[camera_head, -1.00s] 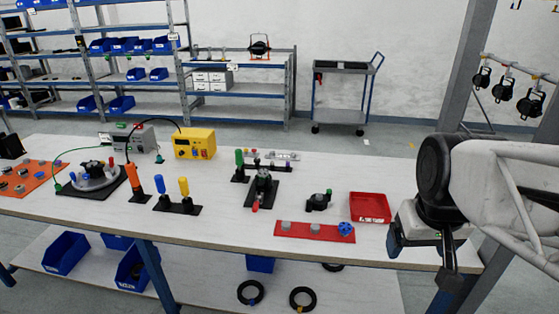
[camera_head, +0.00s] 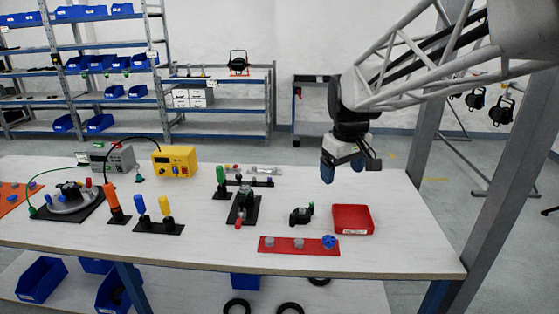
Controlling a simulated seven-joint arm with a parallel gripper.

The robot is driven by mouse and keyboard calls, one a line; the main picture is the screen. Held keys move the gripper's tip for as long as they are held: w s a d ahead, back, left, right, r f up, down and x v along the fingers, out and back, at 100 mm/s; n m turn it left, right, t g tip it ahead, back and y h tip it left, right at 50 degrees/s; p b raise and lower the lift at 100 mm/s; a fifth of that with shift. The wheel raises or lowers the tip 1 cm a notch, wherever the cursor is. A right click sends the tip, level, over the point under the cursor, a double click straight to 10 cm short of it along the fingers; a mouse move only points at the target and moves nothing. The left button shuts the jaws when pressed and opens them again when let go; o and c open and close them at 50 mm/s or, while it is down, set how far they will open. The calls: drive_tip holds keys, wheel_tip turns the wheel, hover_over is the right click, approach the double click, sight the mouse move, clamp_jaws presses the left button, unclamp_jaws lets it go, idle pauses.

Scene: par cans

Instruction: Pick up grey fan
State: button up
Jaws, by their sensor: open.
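A red plate (camera_head: 284,249) lies near the front edge of the table. Two small grey pieces stand on it, one at its left end (camera_head: 268,242) and one in its middle (camera_head: 299,243). They are too small to tell whether either is the grey fan. A blue, knobbly, fan-like piece (camera_head: 329,242) stands at the plate's right end. My gripper (camera_head: 342,171) is open and empty, with blue fingers pointing down. It hangs above the back right of the table, behind the red tray and well away from the plate.
A red tray (camera_head: 352,230) stands right of a small black part (camera_head: 301,215). A black stand with a grey top (camera_head: 243,206), blue and yellow handled tools (camera_head: 165,207) and a yellow power supply (camera_head: 175,162) are farther left. The right end of the table is clear.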

drive_tip(key=w+a+f+n, duration=0.1)
drive_tip(key=w+a+n, duration=0.1)
drive_tip(key=w+a, duration=0.35)
drive_tip(key=w+a+f+n, duration=0.1)
drive_tip(key=w+a+f, duration=0.1)
drive_tip(key=w, duration=0.6)
drive_tip(key=n+g, duration=0.2)
drive_tip(key=n, duration=0.6)
hover_over(245, 188)
drive_tip(key=f, duration=2)
drive_tip(key=shift+s+d+f, duration=0.15)
drive_tip(key=shift+s+d, duration=0.05)
drive_tip(key=shift+s, duration=0.05)
drive_tip(key=shift+w+a+f, duration=0.2)
drive_tip(key=shift+a+f, duration=0.1)
drive_tip(key=shift+f, duration=1.3)
drive_tip(key=shift+w+d+f, duration=0.1)
drive_tip(key=shift+f, duration=2.55)
